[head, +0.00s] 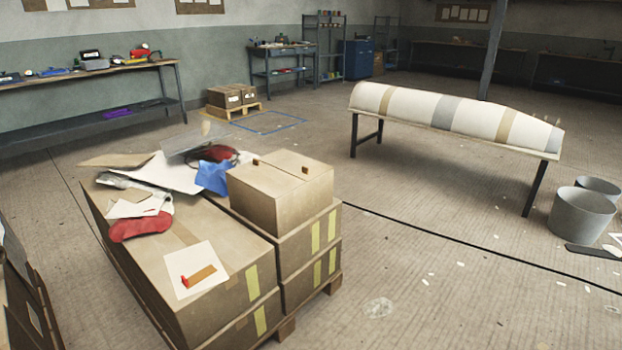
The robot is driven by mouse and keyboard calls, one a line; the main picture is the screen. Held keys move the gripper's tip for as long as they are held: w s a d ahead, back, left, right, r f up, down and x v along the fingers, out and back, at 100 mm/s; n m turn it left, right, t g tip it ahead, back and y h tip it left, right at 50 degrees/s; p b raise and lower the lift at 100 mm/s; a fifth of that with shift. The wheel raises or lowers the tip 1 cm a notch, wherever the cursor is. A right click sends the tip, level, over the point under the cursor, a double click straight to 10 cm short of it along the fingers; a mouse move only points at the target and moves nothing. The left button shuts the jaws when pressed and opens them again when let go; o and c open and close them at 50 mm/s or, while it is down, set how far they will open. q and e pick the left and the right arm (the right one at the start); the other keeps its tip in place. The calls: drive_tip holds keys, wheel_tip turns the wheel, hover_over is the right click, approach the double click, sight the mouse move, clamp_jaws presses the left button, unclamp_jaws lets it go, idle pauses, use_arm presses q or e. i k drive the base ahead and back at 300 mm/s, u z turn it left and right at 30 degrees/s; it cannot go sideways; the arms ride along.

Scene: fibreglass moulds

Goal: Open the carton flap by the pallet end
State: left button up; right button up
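A brown carton (281,195) sits on the stacked larger boxes at the right end of the near pallet (333,285). Its top looks closed, with two flaps meeting at a seam. The left flap (256,174) and the right flap (304,162) lie flat, and each has a small brown tab standing up. Neither of my grippers shows in the head view.
Left of the carton, boxes carry a blue crumpled piece (213,177), a red item (140,226), loose sheets and a white card (196,270). A long mould (450,115) stands on legs at right, near grey buckets (582,214). Floor between is mostly clear.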

sight(294, 160)
drive_tip(key=z, duration=0.5)
drive_tip(key=i, duration=1.75)
drive_tip(key=u, duration=0.9)
